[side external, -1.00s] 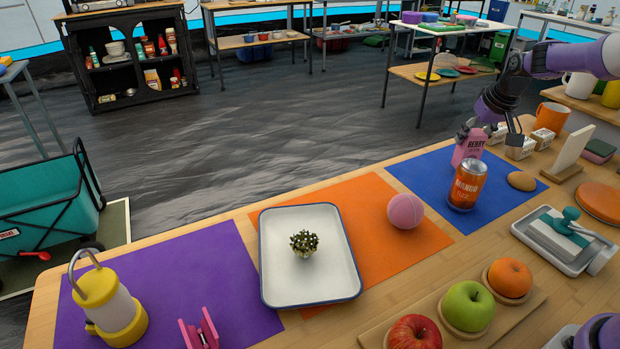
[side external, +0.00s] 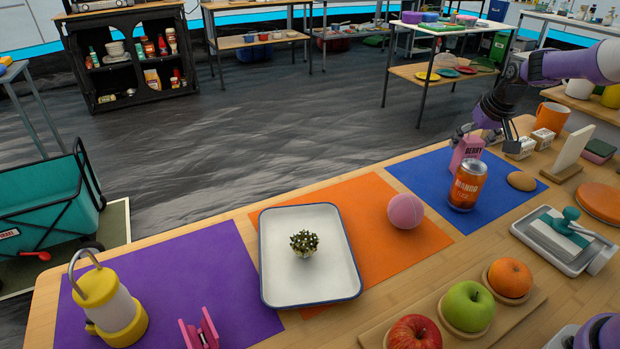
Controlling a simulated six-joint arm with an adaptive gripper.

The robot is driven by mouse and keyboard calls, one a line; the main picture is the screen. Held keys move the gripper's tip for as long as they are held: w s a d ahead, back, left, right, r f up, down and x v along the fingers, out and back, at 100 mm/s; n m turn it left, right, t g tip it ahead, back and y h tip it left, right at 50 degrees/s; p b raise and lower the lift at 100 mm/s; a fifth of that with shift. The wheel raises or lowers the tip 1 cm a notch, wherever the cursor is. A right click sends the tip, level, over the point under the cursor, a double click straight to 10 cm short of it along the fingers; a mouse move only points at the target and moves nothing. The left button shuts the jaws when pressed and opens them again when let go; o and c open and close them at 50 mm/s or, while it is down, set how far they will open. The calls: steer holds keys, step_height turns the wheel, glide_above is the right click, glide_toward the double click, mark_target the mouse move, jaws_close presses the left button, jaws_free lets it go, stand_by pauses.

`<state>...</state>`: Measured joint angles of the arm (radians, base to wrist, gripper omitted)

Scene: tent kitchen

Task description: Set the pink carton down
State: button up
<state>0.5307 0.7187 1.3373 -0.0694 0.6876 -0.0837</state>
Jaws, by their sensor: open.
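The pink carton (side external: 467,149), with "BERRY" on its front, stands upright on the blue mat (side external: 423,176) near its far edge. An orange can (side external: 467,186) stands in front of it and hides its lower part. My gripper (side external: 484,138) is at the carton's top, with a dark finger on either side. The jaws are open around the carton. Whether either finger still touches it cannot be told.
A pink ball (side external: 405,211) sits on the orange mat (side external: 425,240). A brown round object (side external: 521,181) lies right of the can. A white tray (side external: 342,283) holds a small plant (side external: 304,243). Small white boxes (side external: 519,148) stand right of my gripper. Bare blue mat lies left of the can.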

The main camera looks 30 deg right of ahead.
steer(key=s+a+r, duration=0.3)
steer(key=r, duration=0.4)
steer(key=s+a+r, duration=0.3)
steer(key=r, duration=0.3)
steer(key=s+a+f+n+t+y, duration=0.1)
steer(key=s+a+n, duration=0.3)
steer(key=s+a, duration=1.1)
steer(key=shift+s+a+f+y, duration=0.4)
steer(key=shift+a+f, duration=0.1)
steer(key=shift+a, duration=0.5)
steer(key=shift+w, duration=0.1)
